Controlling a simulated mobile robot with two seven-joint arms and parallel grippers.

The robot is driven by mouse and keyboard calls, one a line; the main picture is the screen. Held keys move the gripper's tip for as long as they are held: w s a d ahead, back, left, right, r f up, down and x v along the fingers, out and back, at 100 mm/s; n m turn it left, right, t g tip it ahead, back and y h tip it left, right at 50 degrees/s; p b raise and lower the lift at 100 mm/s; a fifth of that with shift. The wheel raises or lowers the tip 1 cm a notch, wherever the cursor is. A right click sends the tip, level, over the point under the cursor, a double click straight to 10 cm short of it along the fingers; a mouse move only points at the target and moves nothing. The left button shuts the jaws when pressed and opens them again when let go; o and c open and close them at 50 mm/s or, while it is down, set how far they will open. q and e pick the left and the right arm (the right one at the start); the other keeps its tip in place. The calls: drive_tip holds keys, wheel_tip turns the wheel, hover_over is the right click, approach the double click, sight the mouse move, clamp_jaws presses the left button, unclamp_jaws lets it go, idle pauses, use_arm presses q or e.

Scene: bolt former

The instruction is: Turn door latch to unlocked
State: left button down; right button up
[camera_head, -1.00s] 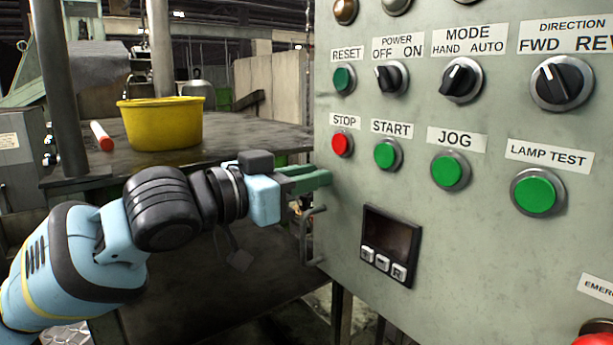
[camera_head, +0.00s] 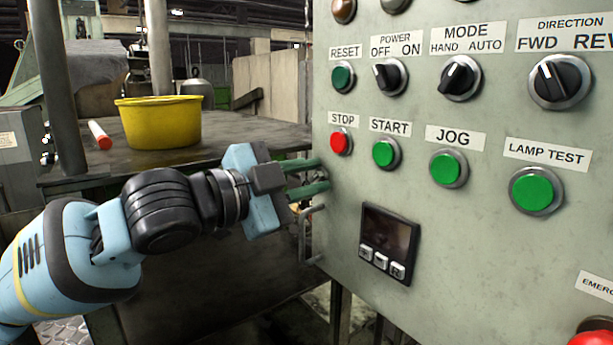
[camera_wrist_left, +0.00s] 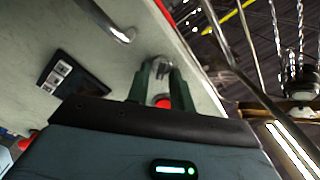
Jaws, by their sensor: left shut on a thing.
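The grey control cabinet door (camera_head: 450,215) fills the right of the head view. In the left wrist view the metal latch (camera_wrist_left: 160,64) shows between the two green fingertips (camera_wrist_left: 164,72). The gripper is rolled about its own axis, with its fingers one above the other in the head view. My right gripper is not in view.
A metal handle (camera_head: 312,209) sits on the door edge just below the gripper. Several knobs and buttons and a small display (camera_head: 389,243) are on the door.

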use_arm(q)
drive_tip(key=m, duration=0.4)
drive_tip(key=shift+f+m, duration=0.15)
drive_tip(key=shift+m, duration=0.15)
drive_tip(key=shift+f+m, duration=0.1)
drive_tip(key=shift+m, duration=1.4)
drive_tip(key=c, duration=1.2)
unclamp_jaws()
drive_tip(key=shift+c, duration=0.2)
drive_tip(key=shift+s, duration=0.1)
drive_tip(key=v, duration=0.7)
drive_tip(key=shift+s+a, duration=0.2)
drive_tip(key=shift+a, duration=0.1)
